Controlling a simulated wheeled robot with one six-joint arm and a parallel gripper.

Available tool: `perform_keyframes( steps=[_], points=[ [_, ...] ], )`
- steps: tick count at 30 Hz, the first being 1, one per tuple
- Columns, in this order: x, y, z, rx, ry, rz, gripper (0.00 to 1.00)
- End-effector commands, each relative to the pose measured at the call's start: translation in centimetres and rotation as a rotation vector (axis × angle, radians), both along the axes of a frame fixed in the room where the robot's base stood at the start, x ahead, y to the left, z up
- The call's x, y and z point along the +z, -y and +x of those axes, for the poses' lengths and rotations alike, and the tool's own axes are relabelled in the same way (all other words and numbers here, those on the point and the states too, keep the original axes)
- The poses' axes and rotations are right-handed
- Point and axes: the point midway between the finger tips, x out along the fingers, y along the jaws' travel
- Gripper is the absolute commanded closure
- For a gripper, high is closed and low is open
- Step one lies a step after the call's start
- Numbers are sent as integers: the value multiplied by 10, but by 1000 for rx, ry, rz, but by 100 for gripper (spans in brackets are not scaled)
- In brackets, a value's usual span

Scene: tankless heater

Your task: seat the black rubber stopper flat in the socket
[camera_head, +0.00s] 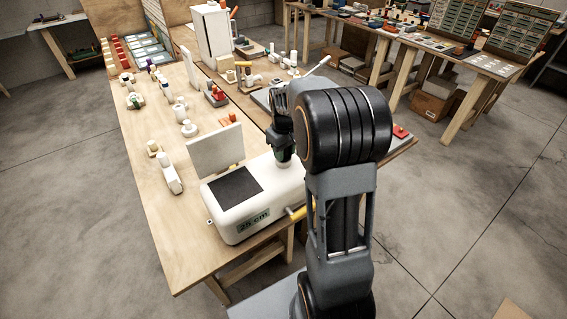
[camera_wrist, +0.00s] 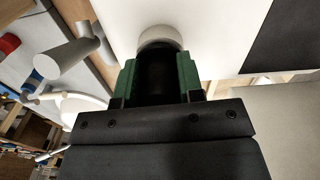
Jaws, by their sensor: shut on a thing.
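The white heater body (camera_head: 262,203) lies on the near end of the wooden bench, with a flat black panel (camera_head: 236,186) on top and a "25 cm" label on its front. My gripper (camera_head: 285,160) points down at its right rear part. In the wrist view, green-padded fingers are closed on the black rubber stopper (camera_wrist: 158,76). A pale round socket rim (camera_wrist: 162,36) on the white surface shows just beyond the stopper's end. The stopper overlaps the rim in the picture; I cannot tell whether it touches or enters it. In the head view my arm and gripper hide the stopper and socket.
An upright white panel (camera_head: 216,148) stands behind the heater. A yellow handle (camera_head: 298,212) sticks out at its right front. White fittings (camera_head: 170,180) lie to the left, and a red part (camera_head: 401,132) lies at the right. The bench's left front is clear.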

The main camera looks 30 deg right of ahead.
Motion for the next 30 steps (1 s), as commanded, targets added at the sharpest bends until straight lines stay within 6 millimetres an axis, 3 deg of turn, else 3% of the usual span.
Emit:
perform_keyframes(
  steps=[25, 26, 30],
  points=[
    [-8, 0, 0, 0, 0, 0, 98],
    [-8, 0, 0, 0, -1, 0, 64],
    [-8, 0, 0, 0, 0, 0, 51]
  ],
)
